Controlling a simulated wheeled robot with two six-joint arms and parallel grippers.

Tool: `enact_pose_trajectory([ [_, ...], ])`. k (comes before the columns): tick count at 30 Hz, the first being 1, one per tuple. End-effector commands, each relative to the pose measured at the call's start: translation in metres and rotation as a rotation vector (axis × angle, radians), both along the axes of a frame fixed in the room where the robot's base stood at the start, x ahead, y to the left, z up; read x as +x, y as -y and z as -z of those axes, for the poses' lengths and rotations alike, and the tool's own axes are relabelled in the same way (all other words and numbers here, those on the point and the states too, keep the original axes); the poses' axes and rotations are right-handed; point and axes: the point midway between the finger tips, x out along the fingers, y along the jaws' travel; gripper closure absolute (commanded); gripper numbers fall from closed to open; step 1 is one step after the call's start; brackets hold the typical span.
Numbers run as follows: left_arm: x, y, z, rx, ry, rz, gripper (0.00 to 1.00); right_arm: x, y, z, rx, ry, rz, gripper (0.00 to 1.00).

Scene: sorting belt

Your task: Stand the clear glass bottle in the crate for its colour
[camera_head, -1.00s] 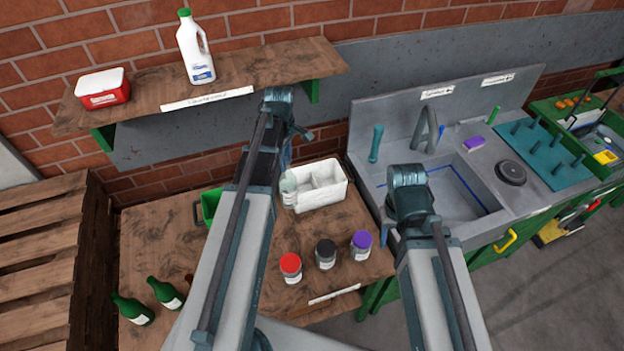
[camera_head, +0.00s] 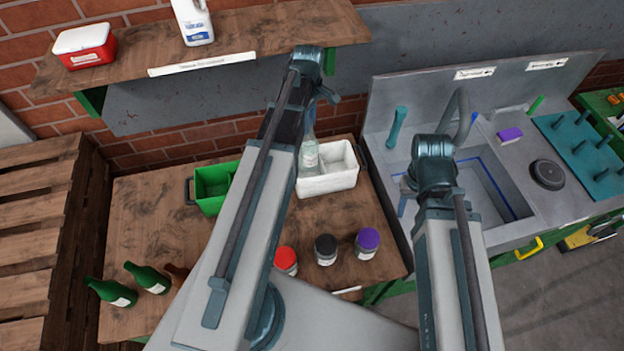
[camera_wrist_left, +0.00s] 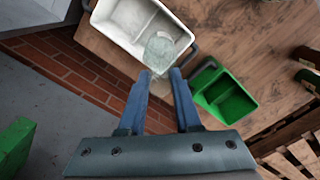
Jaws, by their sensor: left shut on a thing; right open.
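The clear glass bottle (camera_head: 311,155) is held near upright at the left compartment of the white crate (camera_head: 328,186). My left gripper (camera_head: 312,112) is shut on its upper part; the arm partly hides the grip. In the left wrist view the bottle (camera_wrist_left: 160,50) sits beyond the fingertips (camera_wrist_left: 160,74), overlapping one end compartment of the white crate (camera_wrist_left: 103,35). I cannot tell whether its base touches the crate floor. The green crate (camera_head: 209,208) stands just left, also in the wrist view (camera_wrist_left: 203,80). My right gripper (camera_head: 434,180) is open and empty over the sink's left side.
Two green bottles (camera_head: 146,279) and a brown bottle (camera_head: 176,274) stand at the table's front left. Jars with red (camera_head: 286,257), black (camera_head: 326,246) and purple (camera_head: 368,238) lids stand in front of the white crate. A shelf (camera_head: 250,45) overhangs the back.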

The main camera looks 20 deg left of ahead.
Motion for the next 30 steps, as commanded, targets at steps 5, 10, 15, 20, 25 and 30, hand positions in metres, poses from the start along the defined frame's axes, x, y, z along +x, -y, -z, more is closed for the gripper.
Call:
enact_pose_trajectory([
  [5, 0.0, 0.0, 0.002, 0.0, 0.0, 0.0, 1.0, 0.0, 0.0, 0.002, 0.0, 0.0, 0.0, 0.5],
  [10, 0.0, 0.0, 0.017, 0.0, 0.0, 0.0, 1.0, 0.0, 0.0, 0.017, 0.0, 0.0, 0.0, 0.5],
  [15, 0.0, 0.0, 0.044, 0.0, 0.0, 0.0, 1.0, 0.0, 0.0, 0.044, -0.001, 0.001, -0.002, 0.5],
  [20, 0.0, 0.0, 0.064, 0.0, 0.0, 0.0, 1.0, 0.0, 0.0, 0.064, -0.001, 0.001, -0.007, 0.5],
  [25, 0.0, 0.0, 0.064, 0.0, 0.0, 0.0, 1.0, 0.0, 0.0, 0.064, -0.001, 0.001, -0.009, 0.5],
  [30, 0.0, 0.0, 0.073, 0.0, 0.0, 0.0, 1.0, 0.0, 0.0, 0.073, -0.001, 0.001, -0.01, 0.5],
])
